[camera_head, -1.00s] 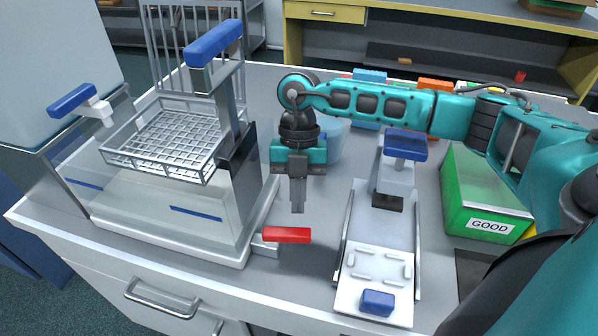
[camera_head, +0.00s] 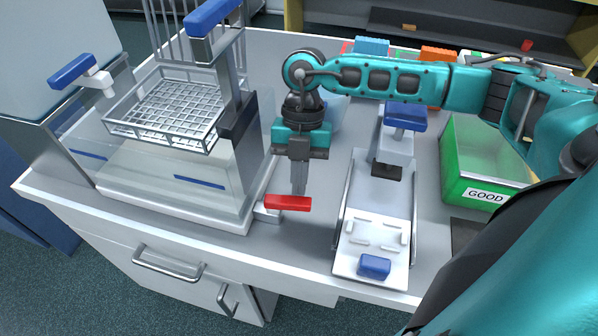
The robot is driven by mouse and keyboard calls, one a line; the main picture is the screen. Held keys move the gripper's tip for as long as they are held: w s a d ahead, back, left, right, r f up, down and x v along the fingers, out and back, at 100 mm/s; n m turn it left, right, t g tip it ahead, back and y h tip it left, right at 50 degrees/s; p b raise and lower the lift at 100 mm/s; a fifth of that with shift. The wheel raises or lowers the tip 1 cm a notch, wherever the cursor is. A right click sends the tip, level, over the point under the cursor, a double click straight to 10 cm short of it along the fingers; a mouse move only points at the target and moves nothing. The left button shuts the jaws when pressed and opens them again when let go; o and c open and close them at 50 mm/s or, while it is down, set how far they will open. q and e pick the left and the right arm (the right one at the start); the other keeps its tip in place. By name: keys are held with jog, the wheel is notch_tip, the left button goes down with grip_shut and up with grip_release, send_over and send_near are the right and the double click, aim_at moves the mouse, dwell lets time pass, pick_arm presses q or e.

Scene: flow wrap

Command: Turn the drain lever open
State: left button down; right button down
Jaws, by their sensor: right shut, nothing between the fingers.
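The drain lever is a red handle (camera_head: 288,203) on a grey valve at the lower right corner of the clear water tank (camera_head: 160,185). It points to the right, out from the tank. My right gripper (camera_head: 299,192) points down with its fingers shut and empty. Its fingertips are right at the red handle in the picture, just behind its upper edge; I cannot tell whether they touch it. My left gripper is not in view.
A wire basket (camera_head: 168,108) with a blue-handled lift (camera_head: 212,17) sits over the tank. A sealing fixture (camera_head: 374,225) with blue handle stands to the right. A green bin marked GOOD (camera_head: 462,165) is further right. Counter between tank and fixture is narrow.

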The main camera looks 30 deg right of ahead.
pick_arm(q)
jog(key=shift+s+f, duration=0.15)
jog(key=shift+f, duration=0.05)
pick_arm(e)
jog(key=shift+f, duration=0.1)
